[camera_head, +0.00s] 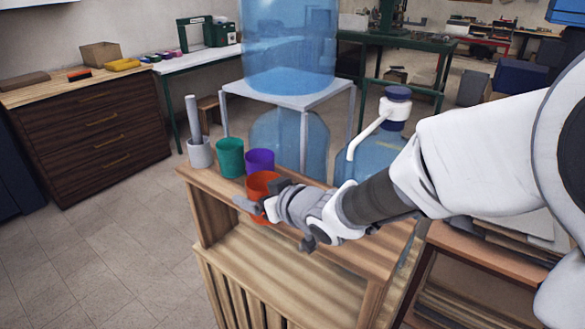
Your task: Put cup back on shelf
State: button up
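An orange-red cup (260,184) is upright at the front edge of the top of a wooden shelf unit (208,184). My gripper (258,199) reaches in from the right and overlaps the cup, with one finger across its near side. The gripper hides part of the cup, so I cannot tell whether the fingers press on it or whether its base rests on the wood. A purple cup (260,161) and a green cup (230,158) stand just behind it on the same top. The open compartment below shows bare wood.
A grey-white holder (199,153) with a rod in it stands at the shelf's left end. Large blue water bottles (289,45) and a white stand (293,96) are close behind. A brown drawer cabinet (95,135) stands at left. The tiled floor at front left is clear.

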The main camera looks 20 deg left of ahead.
jog(key=shift+w+d+f+p, duration=0.25)
jog(key=shift+w+d+p, duration=0.35)
jog(key=shift+w, duration=0.95)
jog(key=shift+w+d+f+p, duration=0.3)
jog(key=shift+w+p, duration=0.55)
jog(key=shift+w, duration=0.7)
jog(key=shift+w+d+f+p, duration=0.2)
jog(key=shift+w+d+p, duration=0.4)
jog(key=shift+w, duration=0.95)
jog(key=shift+a, duration=0.15)
jog(key=shift+f+b, duration=0.3)
jog(key=shift+f, duration=0.25)
jog(key=o, duration=1.3)
